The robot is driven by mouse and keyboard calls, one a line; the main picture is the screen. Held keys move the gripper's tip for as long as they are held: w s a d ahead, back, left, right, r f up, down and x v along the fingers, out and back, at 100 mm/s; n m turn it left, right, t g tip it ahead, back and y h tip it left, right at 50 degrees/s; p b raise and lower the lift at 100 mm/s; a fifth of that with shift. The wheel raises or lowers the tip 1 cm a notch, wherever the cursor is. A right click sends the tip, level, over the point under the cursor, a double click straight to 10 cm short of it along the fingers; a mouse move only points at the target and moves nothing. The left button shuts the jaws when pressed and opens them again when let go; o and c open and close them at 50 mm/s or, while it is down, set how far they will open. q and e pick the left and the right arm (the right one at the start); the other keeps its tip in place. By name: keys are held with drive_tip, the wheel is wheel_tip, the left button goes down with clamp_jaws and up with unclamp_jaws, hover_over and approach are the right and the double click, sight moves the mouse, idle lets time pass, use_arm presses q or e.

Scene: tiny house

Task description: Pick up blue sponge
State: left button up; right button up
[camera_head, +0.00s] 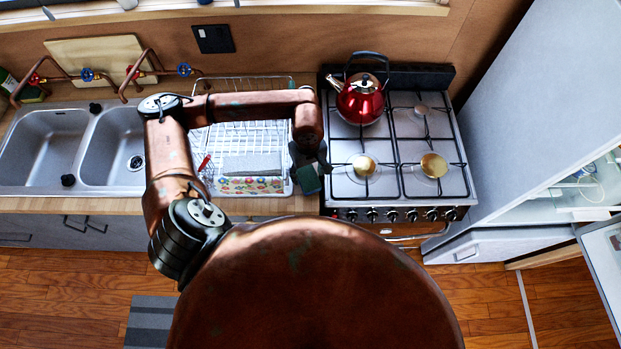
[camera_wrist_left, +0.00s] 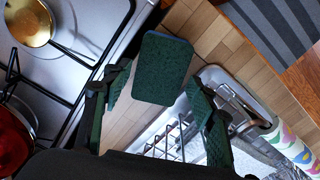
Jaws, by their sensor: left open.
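The blue sponge (camera_head: 308,180) is a small dark blue-green block at the front of the wooden counter, between the dish rack and the stove. In the left wrist view the sponge (camera_wrist_left: 164,68) shows its broad dark green face, over the wooden counter strip. My left gripper (camera_head: 306,163) is just beyond the sponge in the head view and partly hides that area. In the wrist view my left gripper (camera_wrist_left: 158,98) is open, with a finger on each side of the sponge's near end. I cannot tell whether the fingers touch it. My right gripper is not in view.
A wire dish rack (camera_head: 262,135) holding a patterned item (camera_head: 250,185) is to the left. A double sink (camera_head: 112,150) lies further left.

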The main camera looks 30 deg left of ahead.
use_arm(q)
drive_tip(key=shift+f, duration=1.45)
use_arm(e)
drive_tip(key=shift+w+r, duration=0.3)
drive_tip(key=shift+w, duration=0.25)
use_arm(q)
drive_tip(key=shift+c, duration=0.5)
drive_tip(key=c, duration=0.4)
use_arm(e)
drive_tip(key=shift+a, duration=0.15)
use_arm(q)
drive_tip(key=shift+c, duration=0.3)
drive_tip(key=shift+r, duration=0.1)
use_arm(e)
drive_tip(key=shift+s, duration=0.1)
